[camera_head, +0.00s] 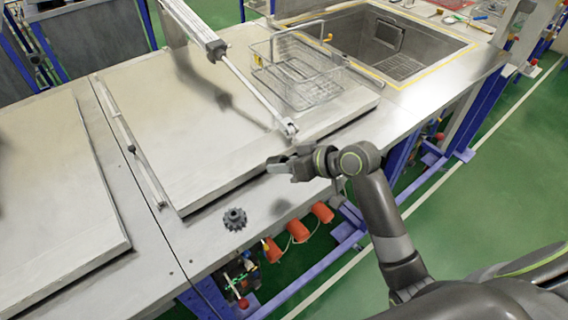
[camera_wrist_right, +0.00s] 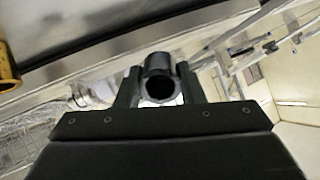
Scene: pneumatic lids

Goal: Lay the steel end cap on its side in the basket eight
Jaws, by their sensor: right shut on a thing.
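My right gripper (camera_head: 278,163) is over the front edge of the steel worktop, near the corner of a raised flat lid. In the right wrist view its two fingers (camera_wrist_right: 158,85) are shut on the steel end cap (camera_wrist_right: 158,65), a short dark-grey cylinder with a round open end facing the camera. In the head view I cannot make the cap out clearly from the gripper. A wire basket (camera_head: 268,78) stands on the far part of the lid, beyond the gripper and apart from it. I see no number on it. My left gripper is not in view.
A dark toothed wheel (camera_head: 235,219) lies on the worktop's front strip. A pneumatic cylinder (camera_head: 200,32) with a long rod slants down to the lid's front edge, left of the basket. A sunken basin (camera_head: 440,62) lies at the back right. The lid's left part (camera_head: 170,130) is clear.

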